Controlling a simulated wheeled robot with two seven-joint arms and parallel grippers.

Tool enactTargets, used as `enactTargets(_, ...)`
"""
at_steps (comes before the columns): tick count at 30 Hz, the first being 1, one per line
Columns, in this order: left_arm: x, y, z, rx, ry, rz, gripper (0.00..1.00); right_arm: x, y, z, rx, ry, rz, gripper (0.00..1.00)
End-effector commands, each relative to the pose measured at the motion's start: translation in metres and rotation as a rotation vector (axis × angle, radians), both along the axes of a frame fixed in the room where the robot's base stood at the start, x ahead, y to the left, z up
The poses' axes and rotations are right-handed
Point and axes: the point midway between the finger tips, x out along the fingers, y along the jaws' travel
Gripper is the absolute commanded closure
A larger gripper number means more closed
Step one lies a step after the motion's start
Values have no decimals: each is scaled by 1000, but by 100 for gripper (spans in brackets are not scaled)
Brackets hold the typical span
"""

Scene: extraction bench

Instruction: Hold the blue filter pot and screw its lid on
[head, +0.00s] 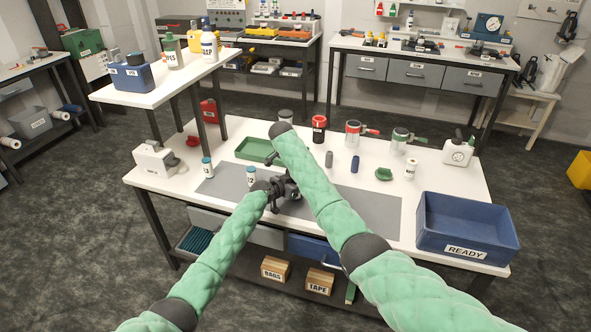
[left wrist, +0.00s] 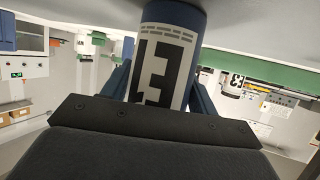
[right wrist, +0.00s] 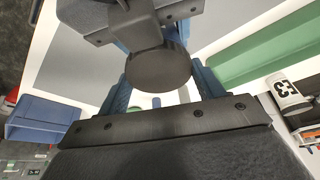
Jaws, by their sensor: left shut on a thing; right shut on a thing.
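The filter pot (left wrist: 168,50) fills the top of the left wrist view: a cylinder with a blue rim and a white label with black marks. My left gripper (left wrist: 162,80) is shut on it, blue fingers at its sides. In the head view, my left gripper (head: 277,189) is over the grey mat, and the pot cannot be made out. My right gripper (right wrist: 163,82) is shut on a dark round piece, apparently the lid (right wrist: 158,72), with my left gripper's dark body just beyond it. Whether lid and pot touch is hidden.
A green tray (head: 254,149) lies at the mat's (head: 378,210) back left edge. White bottles (head: 251,176) (head: 207,167) stand at the left. A blue READY crate (head: 467,228) is at the right.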

Motion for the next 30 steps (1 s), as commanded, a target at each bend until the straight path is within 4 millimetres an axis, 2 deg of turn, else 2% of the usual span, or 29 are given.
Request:
enactTargets(9,0,-1,1,0,-1,-1,100,2,1,1,0,1,-518,58)
enactTargets(13,0,-1,0,0,-1,-1,100,2,0,1,-1,1,-675,58)
enactTargets(18,0,-1,0,0,0,-1,100,1,1,0,-3,-2,-767,58)
enactTargets(27,0,0,0,0,0,-1,100,1,2,0,-2,-2,-772,58)
enactTargets(28,0,0,0,0,0,-1,100,1,2,0,-2,-2,-772,27)
enactTargets(30,0,0,0,0,0,-1,100,1,2,0,-2,-2,-772,13)
